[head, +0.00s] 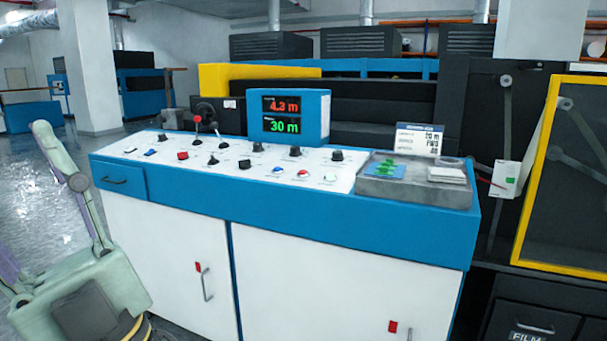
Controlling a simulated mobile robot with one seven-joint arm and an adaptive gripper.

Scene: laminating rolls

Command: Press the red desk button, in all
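The control desk (102,166) has a blue frame and a white sloping panel. A small round red button (303,173) sits on the right part, beside a blue round one (278,170). Which of the two is the red desk button, I cannot tell. Nothing touches either. My gripper cannot be made out; only pale green and purple parts of my own body show at the left, apart from the desk.
Black knobs and a red-topped lever (197,119) stand up from the panel. A display box (325,118) reads 4.3 m and 30 m. A grey tray (370,190) with papers sits on the desk's right end. A yellow-framed guard (528,205) stands at right. Open floor lies left.

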